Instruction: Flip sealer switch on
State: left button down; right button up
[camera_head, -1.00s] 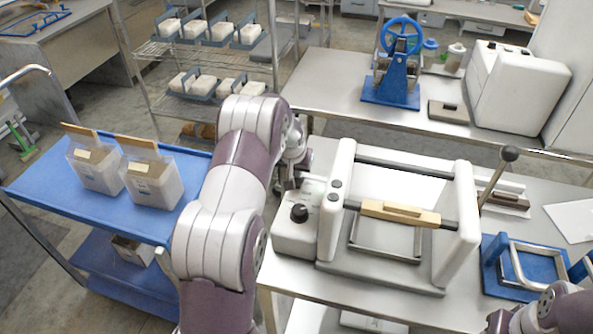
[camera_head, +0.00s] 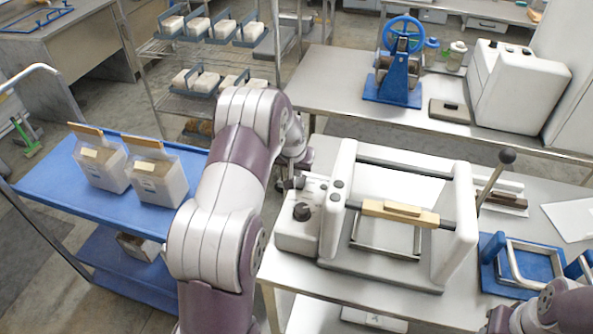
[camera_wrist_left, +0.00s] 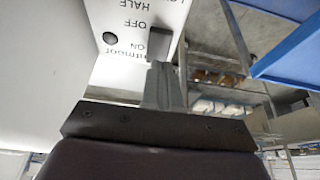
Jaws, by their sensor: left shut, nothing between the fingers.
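The sealer is a white frame machine (camera_head: 455,230) on the steel table, with a grey control box (camera_head: 296,238) at its left carrying a black knob (camera_head: 302,211). The left wrist view shows its panel upside down, with OFF and ON lettering and a dark switch (camera_wrist_left: 160,42) beside it. My left gripper (camera_wrist_left: 163,84) is shut and empty, its fingertips close to the panel just by the switch. Whether they touch it I cannot tell. In the head view my left gripper (camera_head: 290,184) is small and partly hidden at the back of the control box. My right gripper is not in view.
A wooden-handled bar (camera_head: 400,212) crosses the sealer, and a black-knobbed lever (camera_head: 495,178) rises at its right. A blue cart (camera_head: 60,190) with two filled bags stands left. A blue fixture (camera_head: 520,265) lies right of the sealer.

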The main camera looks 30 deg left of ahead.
pick_arm(q)
jog(key=s+b+v, duration=0.1)
jog(key=b+v, duration=0.1)
jog(key=v, duration=0.1)
notch_tip(320, 180, up, 6)
jog(key=t+b, duration=0.1)
jog(key=b, duration=1.3)
send_over(300, 181)
jog(key=s, duration=0.3)
jog(key=shift+s+d+r+p, duration=0.6)
jog(key=shift+s+r, duration=0.15)
jog(key=shift+r, duration=0.25)
jog(key=shift+g, duration=0.4)
jog(key=p+x, duration=0.1)
jog(key=x, duration=1.3)
jog(key=shift+w+f, duration=0.1)
jog(key=shift+w, duration=0.05)
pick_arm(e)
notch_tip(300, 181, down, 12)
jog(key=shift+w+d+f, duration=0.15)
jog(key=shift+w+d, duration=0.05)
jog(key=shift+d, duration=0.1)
